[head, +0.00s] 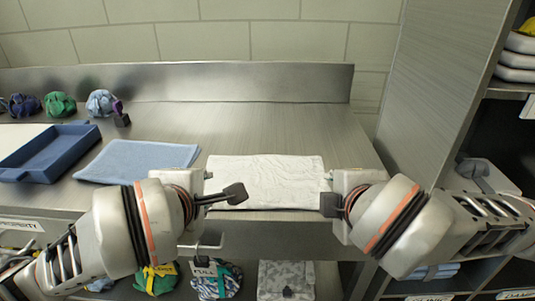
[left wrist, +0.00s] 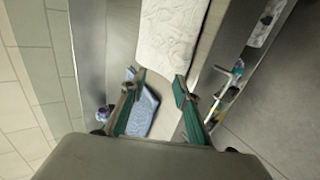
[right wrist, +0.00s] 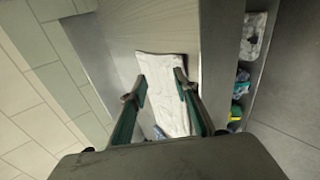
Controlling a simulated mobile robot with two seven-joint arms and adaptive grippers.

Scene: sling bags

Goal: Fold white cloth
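The white cloth (head: 265,172) lies flat as a wrinkled rectangle on the metal counter, near its front edge. It also shows in the left wrist view (left wrist: 172,32) and the right wrist view (right wrist: 163,68). My left gripper (head: 235,195) is at the cloth's left front part; its fingers (left wrist: 155,88) are apart with nothing held. My right gripper (head: 329,204) is at the cloth's right front corner, and its fingers (right wrist: 160,88) are apart with the cloth showing between and beyond them. I cannot tell whether either gripper touches the cloth.
A folded light blue cloth (head: 137,161) lies to the left, then a blue tray (head: 47,153). Several small bundles, one green (head: 60,104), stand behind. A shelf unit (head: 435,90) rises at the right. Bags (head: 286,280) sit below the counter. The counter behind the cloth is clear.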

